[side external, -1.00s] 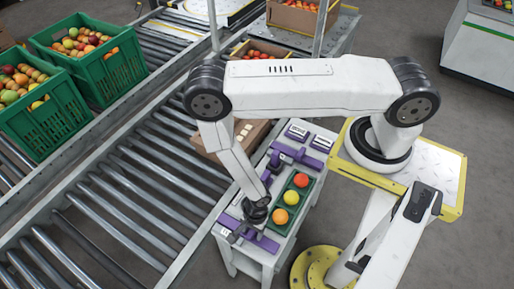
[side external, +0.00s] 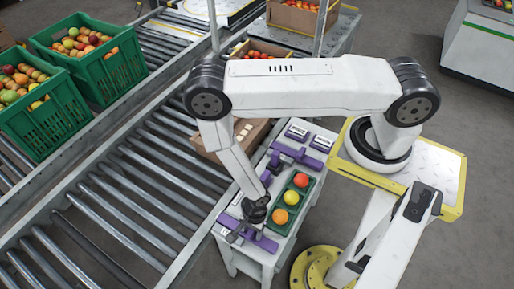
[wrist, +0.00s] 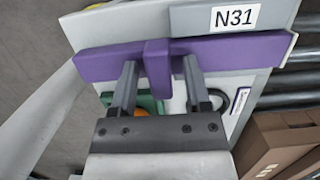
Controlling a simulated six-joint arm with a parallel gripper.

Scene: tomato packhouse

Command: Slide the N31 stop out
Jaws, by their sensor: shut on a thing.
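The purple N31 stop (wrist: 105,63) lies as a bar with a raised tab in the middle, across the pale bench top in the wrist view. A white N31 label (wrist: 235,17) is on a grey block just beyond it. My gripper (wrist: 158,70) has a finger on either side of the tab and is shut on the stop; the exact contact is hard to see. In the side view, my gripper (side external: 242,232) is down at the near end of the bench, over the purple stop (side external: 266,244), which it partly hides.
A green tray (side external: 297,196) with three tomatoes sits beside my gripper. A second purple stop (side external: 306,159) and labelled grey blocks (side external: 297,132) are at the bench's far end. A cardboard box (wrist: 272,150) and the roller conveyor (side external: 130,195) lie alongside.

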